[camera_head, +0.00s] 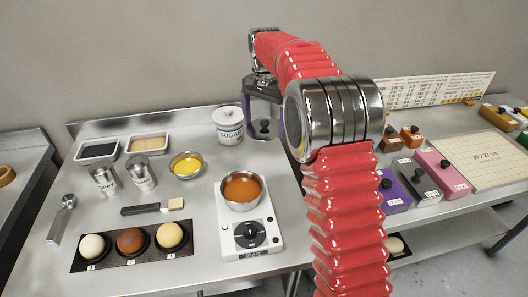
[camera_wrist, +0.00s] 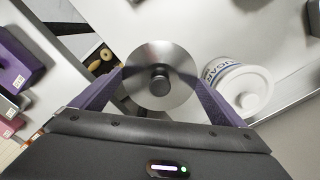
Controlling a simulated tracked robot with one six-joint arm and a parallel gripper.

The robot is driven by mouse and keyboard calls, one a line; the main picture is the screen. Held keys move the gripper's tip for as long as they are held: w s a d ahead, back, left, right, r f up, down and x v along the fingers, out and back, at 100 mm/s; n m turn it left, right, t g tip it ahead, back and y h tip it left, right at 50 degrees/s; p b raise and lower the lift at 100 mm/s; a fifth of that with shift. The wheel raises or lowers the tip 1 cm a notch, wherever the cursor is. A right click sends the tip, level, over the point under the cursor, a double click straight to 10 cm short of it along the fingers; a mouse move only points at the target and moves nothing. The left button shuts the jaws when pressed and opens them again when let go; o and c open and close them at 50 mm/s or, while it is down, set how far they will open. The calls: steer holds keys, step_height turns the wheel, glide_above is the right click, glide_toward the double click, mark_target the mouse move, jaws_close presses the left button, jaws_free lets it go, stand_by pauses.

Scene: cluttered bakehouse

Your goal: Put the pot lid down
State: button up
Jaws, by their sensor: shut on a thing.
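The pot lid (camera_wrist: 148,92) is a round, shiny metal disc with a dark knob. My gripper (camera_wrist: 158,77) is shut on it, with one purple finger at each side of its rim. In the head view my gripper (camera_head: 264,122) is at the back of the steel table, right of the sugar jar, and the lid is partly hidden between its fingers. I cannot tell whether the lid touches the table. A small steel pot (camera_head: 241,189) with orange-brown glaze stands uncovered on a white hotplate (camera_head: 262,240).
The sugar jar (camera_head: 229,126) stands close beside my gripper; it also shows in the wrist view (camera_wrist: 237,88). A bowl of yellow liquid (camera_head: 186,165), shakers, a brush (camera_head: 152,209) and dough balls fill the left. Coloured boxes (camera_head: 436,170) stand on the right table.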

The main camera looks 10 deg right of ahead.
glide_above(265, 155)
steer(key=shift+f, duration=3.1)
steer(key=shift+f, duration=1.9)
steer(key=o, duration=0.8)
steer(key=shift+c, duration=0.2)
